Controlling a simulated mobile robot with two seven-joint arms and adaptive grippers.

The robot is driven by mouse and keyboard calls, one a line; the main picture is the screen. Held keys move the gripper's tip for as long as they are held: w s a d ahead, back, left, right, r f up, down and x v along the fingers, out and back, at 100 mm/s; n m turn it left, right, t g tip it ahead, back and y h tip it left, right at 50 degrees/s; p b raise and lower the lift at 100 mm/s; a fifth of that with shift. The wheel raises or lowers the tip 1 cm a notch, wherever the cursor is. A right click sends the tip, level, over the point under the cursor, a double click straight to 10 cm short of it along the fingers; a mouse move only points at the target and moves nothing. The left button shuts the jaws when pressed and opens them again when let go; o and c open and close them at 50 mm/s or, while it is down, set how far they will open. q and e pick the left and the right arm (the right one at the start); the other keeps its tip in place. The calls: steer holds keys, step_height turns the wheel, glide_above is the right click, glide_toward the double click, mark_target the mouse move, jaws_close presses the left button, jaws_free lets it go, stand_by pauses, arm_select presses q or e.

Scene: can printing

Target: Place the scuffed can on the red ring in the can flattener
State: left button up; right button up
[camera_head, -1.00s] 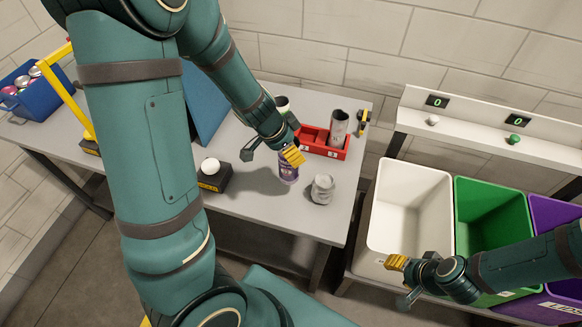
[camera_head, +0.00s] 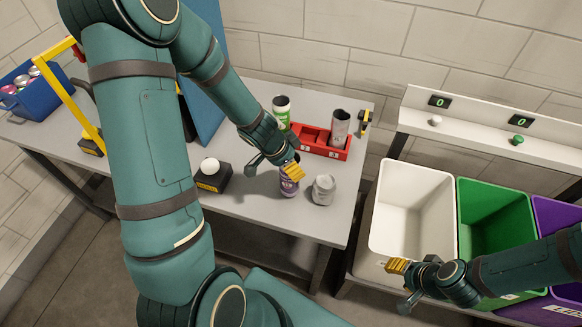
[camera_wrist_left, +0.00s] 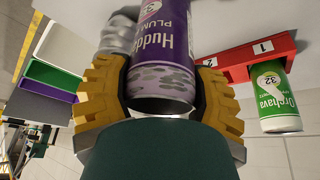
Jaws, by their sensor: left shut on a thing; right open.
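The scuffed can is purple with grey worn patches near one end (camera_wrist_left: 160,75). It shows in the head view (camera_head: 289,188) by the table's front right part. My left gripper (camera_head: 293,170) is shut on it, with a yellow finger on each side in the left wrist view (camera_wrist_left: 160,95). I cannot tell whether the can touches the table. A yellow-framed device (camera_head: 82,95) stands at the table's left, partly behind my left arm; I cannot tell if it is the can flattener. No red ring shows. My right gripper (camera_head: 397,266) is open and empty by the white bin's front.
A grey can (camera_head: 324,190) stands just right of the purple one. A red holder (camera_head: 325,152) bears a dark can (camera_head: 340,128); a green can (camera_head: 281,108) is at its left end. A black box with a white knob (camera_head: 210,167) stands left. White (camera_head: 410,215), green and purple bins are right.

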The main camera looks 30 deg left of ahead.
arm_select(q)
steer(key=shift+f, duration=0.4)
steer(key=shift+f, duration=0.2)
steer(key=o, duration=0.8)
steer(key=shift+o, duration=0.2)
steer(key=shift+r, duration=0.1)
